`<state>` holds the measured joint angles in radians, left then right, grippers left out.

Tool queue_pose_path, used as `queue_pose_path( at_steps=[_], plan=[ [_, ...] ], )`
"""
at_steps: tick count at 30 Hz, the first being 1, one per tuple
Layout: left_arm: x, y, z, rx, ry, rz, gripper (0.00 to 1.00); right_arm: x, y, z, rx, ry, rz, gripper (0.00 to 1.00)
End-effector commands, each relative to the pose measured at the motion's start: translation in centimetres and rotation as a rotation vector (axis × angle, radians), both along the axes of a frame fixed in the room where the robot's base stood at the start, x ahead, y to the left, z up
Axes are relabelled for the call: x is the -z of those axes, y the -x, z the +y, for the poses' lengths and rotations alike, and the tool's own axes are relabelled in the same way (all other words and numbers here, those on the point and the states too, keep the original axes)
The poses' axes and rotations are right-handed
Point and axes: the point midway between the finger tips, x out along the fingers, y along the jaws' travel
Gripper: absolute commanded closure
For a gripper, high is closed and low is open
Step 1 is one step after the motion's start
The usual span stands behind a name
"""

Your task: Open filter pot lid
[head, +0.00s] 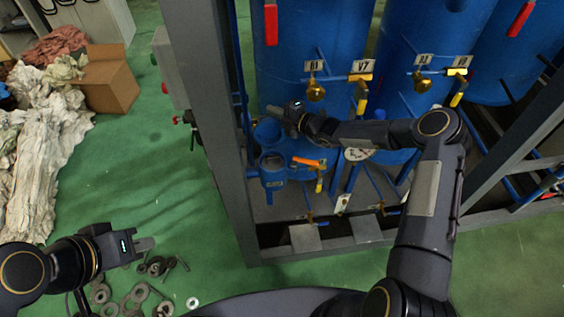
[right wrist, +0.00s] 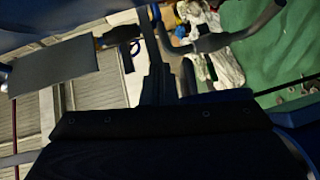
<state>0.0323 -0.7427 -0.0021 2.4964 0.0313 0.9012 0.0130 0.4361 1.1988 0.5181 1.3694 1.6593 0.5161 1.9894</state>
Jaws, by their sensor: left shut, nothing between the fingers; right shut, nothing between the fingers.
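The filter pot (head: 272,181) is a small blue cylinder on the blue tank rig, left of the orange-handled valve. Its mouth looks dark and open. A round blue piece that looks like its lid (head: 268,132) stands raised just above and behind the mouth. My right gripper (head: 275,113) is shut and empty, just above this round piece; I cannot tell if they touch. In the right wrist view my dark fingers (right wrist: 157,85) show together, and the pot is not clearly visible. My left gripper (head: 146,243) is shut and empty, low at the left over the floor.
A grey frame post (head: 210,120) stands just left of the pot. Blue tanks (head: 310,40) with yellow-handled valves rise behind. Several metal rings and parts (head: 140,293) lie near my left gripper. A cardboard box (head: 108,80) and cloth heap are far left. Green floor between is clear.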

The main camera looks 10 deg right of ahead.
Motion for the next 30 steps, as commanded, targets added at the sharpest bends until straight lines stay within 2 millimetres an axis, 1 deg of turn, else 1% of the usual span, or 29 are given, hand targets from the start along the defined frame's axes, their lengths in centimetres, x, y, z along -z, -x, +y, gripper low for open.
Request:
queue_pose_path(
  at_steps=[8, 11, 21, 23, 26, 30],
  plan=[
    [0.0, 0.0, 0.0, 0.000, 0.000, 0.000, 1.00, 0.0, 0.1, 0.0, -0.001, 0.000, 0.001, 1.00],
    [0.2, 0.0, 0.0, 0.000, 0.000, 0.000, 1.00, 0.0, 0.4, -0.5, 0.001, 0.000, 0.001, 1.00],
    [1.1, 0.0, 0.0, 0.000, 0.000, 0.000, 1.00, -0.8, 4.2, -4.3, 0.002, 0.001, 0.001, 1.00],
    [1.2, 0.0, 0.0, 0.000, 0.000, 0.000, 1.00, -0.9, 4.7, -4.9, 0.002, 0.000, 0.000, 1.00],
    [1.3, 0.0, 0.0, 0.000, 0.000, 0.000, 1.00, -1.0, 5.3, -5.3, 0.000, 0.000, 0.000, 1.00],
    [1.2, 0.0, 0.0, 0.000, 0.000, 0.000, 1.00, -1.1, 5.5, -5.5, 0.000, 0.000, 0.000, 1.00]
  ],
)
